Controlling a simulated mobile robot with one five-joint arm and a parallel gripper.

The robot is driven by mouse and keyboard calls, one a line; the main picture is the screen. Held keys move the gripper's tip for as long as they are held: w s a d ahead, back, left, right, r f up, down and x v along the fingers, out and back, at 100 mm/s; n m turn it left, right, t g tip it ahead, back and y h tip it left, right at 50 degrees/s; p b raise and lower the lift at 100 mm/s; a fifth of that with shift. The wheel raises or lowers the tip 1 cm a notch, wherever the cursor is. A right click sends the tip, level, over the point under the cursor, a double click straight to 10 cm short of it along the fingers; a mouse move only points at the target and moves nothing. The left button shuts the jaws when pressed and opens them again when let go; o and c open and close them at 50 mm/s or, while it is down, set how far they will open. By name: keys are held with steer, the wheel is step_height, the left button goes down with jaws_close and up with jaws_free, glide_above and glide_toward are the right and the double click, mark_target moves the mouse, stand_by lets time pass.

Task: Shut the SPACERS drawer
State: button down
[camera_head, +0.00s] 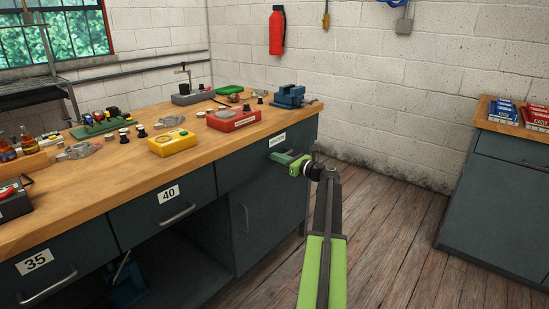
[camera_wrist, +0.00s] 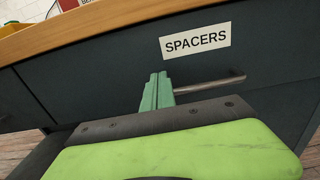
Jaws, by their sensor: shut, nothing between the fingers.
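The SPACERS drawer (camera_head: 237,168) is a dark grey front under the right end of the wooden bench top. Its white SPACERS label (camera_wrist: 195,41) and metal bar handle (camera_wrist: 215,83) show in the wrist view. The drawer front looks close to flush with the bench; I see no clear gap at its top edge. My gripper (camera_head: 276,156) is shut and empty, its green fingers pointing at the drawer front. In the wrist view the fingertips (camera_wrist: 157,76) are below the label, at the handle's left end, which they partly hide. I cannot tell whether they touch the front.
Drawers 40 (camera_head: 170,205) and 35 (camera_head: 45,275) look shut, left along the bench. A blue vise (camera_head: 291,96), red box (camera_head: 234,118) and yellow box (camera_head: 173,143) stand on top. The wooden floor right of the bench is clear up to another cabinet (camera_head: 500,195).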

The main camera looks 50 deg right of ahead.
steer(key=s, duration=1.1)
steer(key=shift+s+d, duration=0.3)
steer(key=shift+d, duration=0.1)
steer(key=w+a+f+n+g+y, duration=0.25)
steer(key=w+a+f+n, duration=0.2)
steer(key=a, duration=0.65)
steer(key=w+a+f+n+g+y, duration=0.1)
steer(key=w+a+f+n+g, duration=0.4)
steer(key=a, duration=0.7)
steer(key=w+a+f+n+g+y, duration=0.2)
steer(key=w+a+f+n, duration=0.3)
steer(key=a, duration=0.6)
steer(key=s+a+f+n+g+h, duration=0.2)
steer(key=s+a+f+n+g, duration=0.15)
steer(key=a+n, duration=0.45)
steer(key=s+a+f+n+g+h, duration=0.25)
steer(key=s+a+n, duration=0.25)
steer(key=a, duration=0.6)
steer(key=s+a+f+n+g+h, duration=0.2)
steer(key=s+a+f+n+g, duration=0.15)
steer(key=a+n, duration=0.45)
step_height(320, 180, up, 34)
steer(key=a+t+p, duration=0.1)
steer(key=p, duration=3.3)
steer(key=shift+a+r, duration=0.25)
steer(key=shift+a, duration=0.05)
